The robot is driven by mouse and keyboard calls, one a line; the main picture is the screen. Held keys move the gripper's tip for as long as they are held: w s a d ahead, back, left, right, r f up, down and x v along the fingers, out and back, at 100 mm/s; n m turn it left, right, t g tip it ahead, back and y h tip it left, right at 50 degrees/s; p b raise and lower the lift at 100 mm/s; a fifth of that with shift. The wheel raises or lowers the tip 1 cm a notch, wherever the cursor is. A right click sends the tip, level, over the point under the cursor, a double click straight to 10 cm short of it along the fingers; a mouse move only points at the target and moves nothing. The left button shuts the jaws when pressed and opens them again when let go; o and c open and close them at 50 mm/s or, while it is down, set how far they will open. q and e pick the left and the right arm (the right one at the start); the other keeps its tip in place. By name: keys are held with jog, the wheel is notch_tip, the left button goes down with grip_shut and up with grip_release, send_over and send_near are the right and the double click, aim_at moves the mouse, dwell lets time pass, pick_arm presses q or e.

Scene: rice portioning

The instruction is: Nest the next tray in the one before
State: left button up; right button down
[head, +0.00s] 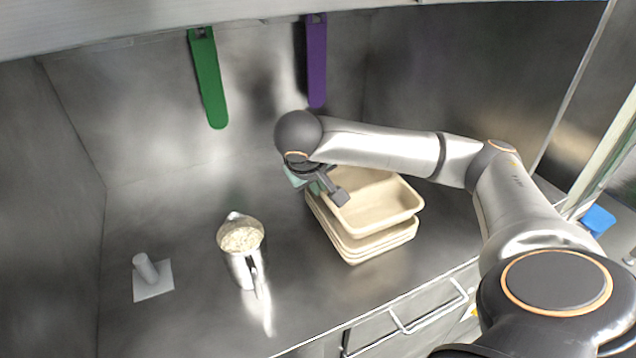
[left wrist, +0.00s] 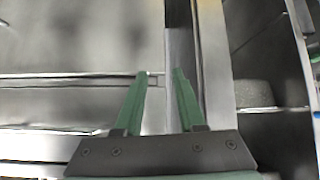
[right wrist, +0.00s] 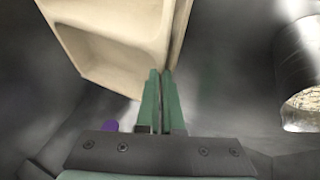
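A stack of beige trays (head: 360,250) stands on the steel counter, right of centre in the head view. The empty top tray (head: 385,213) sits over the others, its rim a little above theirs; I cannot tell how fully it is seated. My right gripper (head: 325,187) is at its left rim. In the right wrist view, the right fingers (right wrist: 160,75) are nearly together at the edge of the top tray (right wrist: 115,50) and seem to pinch its wall. My left gripper (left wrist: 161,73) is open and empty in the left wrist view, and out of the head view.
A metal jug of rice (head: 240,240) stands left of the stack, and also shows in the right wrist view (right wrist: 305,60). A small white stand (head: 152,283) is further left. Green (head: 208,80) and purple (head: 316,60) strips hang on the back wall.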

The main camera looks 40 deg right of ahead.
jog(key=shift+f, duration=1.75)
jog(key=c, duration=1)
grip_release()
jog(key=shift+p+v, duration=1.45)
jog(key=shift+v, duration=4.75)
